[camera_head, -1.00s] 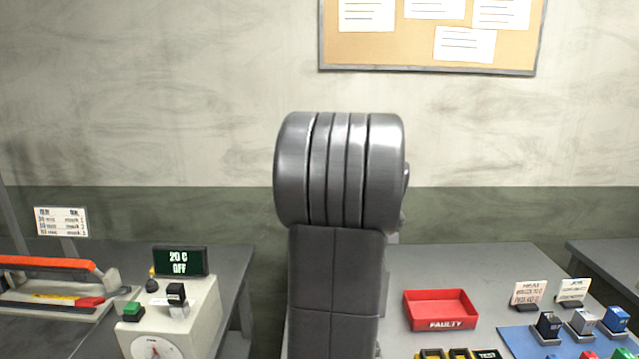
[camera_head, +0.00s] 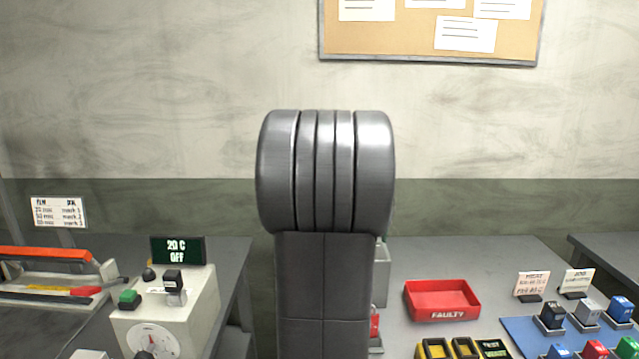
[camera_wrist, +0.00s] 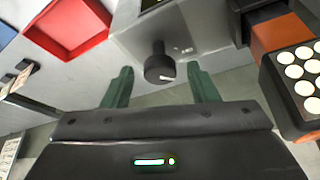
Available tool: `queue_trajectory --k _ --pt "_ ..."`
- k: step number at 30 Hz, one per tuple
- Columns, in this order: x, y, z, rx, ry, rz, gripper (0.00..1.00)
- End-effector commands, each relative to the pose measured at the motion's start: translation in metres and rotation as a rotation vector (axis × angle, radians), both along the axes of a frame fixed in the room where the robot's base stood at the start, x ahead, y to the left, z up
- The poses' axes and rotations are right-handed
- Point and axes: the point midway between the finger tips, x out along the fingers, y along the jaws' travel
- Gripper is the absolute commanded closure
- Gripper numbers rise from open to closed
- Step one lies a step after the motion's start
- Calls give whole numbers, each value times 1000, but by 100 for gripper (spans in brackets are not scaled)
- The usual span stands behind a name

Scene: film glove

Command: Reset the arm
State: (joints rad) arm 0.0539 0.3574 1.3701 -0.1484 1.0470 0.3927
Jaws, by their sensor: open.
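My gripper (camera_wrist: 160,88) shows in the wrist view as two green fingers spread well apart. In the head view my grey arm (camera_head: 322,260) stands upright in the middle, and my gripper is not visible there.
A red FAULTY tray (camera_head: 441,300) is on the bench right of my arm; it also shows in the wrist view (camera_wrist: 62,40). A blue mat (camera_head: 520,335) with several blocks is further right. A control box (camera_head: 165,315) reading "20 C OFF" stands left.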

Motion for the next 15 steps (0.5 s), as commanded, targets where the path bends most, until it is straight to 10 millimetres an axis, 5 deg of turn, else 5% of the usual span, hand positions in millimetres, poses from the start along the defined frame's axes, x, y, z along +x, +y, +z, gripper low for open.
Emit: queue_trajectory --k 15 --pt "2 2 -1 -1 0 -312 46"
